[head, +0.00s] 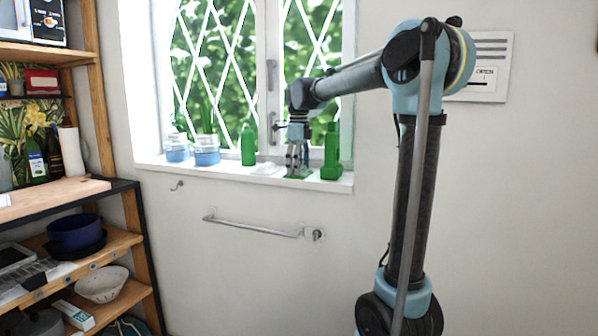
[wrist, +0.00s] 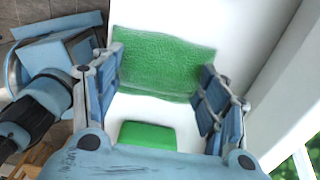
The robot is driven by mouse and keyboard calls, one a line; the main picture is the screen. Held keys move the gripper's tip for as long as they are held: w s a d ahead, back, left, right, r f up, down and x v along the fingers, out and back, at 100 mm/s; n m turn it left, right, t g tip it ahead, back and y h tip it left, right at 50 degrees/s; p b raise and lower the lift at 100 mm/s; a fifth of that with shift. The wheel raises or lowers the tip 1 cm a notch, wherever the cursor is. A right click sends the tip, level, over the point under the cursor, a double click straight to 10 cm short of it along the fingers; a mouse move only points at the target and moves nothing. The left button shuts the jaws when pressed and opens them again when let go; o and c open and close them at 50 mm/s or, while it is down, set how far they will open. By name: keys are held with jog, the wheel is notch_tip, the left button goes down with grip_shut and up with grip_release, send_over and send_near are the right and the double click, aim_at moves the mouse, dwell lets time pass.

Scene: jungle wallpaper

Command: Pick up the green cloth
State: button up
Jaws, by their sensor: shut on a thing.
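The green cloth (wrist: 165,50) lies flat on the white windowsill in the wrist view, with a wrinkled surface. In the head view a little of it shows as a green patch (head: 291,177) at the front of the sill, mostly hidden by my gripper (head: 298,165), which points down onto it. In the wrist view my gripper (wrist: 161,75) has one finger at each side of the cloth, both close against its edges. The jaws are shut on the cloth, with its wide middle spanning between them.
A green bottle (head: 330,152) stands just right of my gripper and another green bottle (head: 248,144) to its left. The window (head: 240,70) is behind; a towel rail (head: 252,228) is below.

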notch_tip(320, 180, up, 10)
jog(key=shift+f, duration=0.1)
dwell(0.4)
